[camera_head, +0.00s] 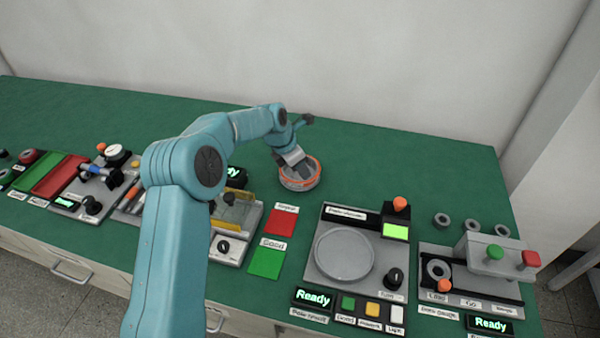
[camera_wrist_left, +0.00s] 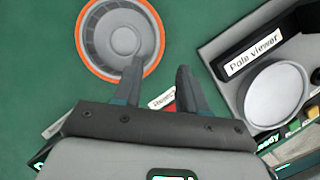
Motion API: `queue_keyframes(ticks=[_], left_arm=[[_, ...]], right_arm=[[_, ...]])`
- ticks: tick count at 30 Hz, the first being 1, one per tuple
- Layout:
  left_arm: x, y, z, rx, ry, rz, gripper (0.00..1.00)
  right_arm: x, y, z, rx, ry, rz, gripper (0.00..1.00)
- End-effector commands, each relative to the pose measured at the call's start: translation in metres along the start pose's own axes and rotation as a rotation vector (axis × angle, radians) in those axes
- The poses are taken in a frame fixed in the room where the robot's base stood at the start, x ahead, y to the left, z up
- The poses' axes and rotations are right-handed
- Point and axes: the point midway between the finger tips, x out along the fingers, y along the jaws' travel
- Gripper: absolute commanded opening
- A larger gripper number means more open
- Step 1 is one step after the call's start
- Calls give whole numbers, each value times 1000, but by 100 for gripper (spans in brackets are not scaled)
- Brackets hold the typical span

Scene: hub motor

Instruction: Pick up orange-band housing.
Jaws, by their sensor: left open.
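The orange-band housing (camera_head: 300,180) is a round grey part with an orange ring, lying on the green table behind the red and green cards. In the left wrist view the housing (camera_wrist_left: 115,35) is at the upper left, showing its round inside. My left gripper (camera_head: 298,160) is over the housing in the head view. In the left wrist view its two fingers (camera_wrist_left: 160,75) are apart with nothing between them. One fingertip overlaps the housing's lower right rim; I cannot tell whether it touches. My right gripper is in neither view.
The pole viewer (camera_head: 345,255) with its round plate stands to the front right. A station with several grey rings (camera_head: 473,226) is farther right. A red card (camera_head: 281,220) and a green card (camera_head: 266,263) lie in front. The table behind the housing is clear.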

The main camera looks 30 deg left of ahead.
Motion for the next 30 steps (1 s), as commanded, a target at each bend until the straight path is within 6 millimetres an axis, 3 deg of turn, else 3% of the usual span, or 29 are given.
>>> queue_keyframes(ticks=[6, 15, 23, 27, 30], left_arm=[[18, 1, 2, 0, 1, -1, 42], [61, 4, 6, 0, 1, -1, 42], [65, 4, 6, 0, -1, 1, 42], [65, 4, 6, 0, 0, 0, 0], [65, 4, 6, 0, 0, 0, 0]], right_arm=[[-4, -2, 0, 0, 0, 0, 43], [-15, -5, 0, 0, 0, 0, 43], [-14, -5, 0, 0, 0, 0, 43], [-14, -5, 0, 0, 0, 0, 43], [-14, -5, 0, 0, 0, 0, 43]])
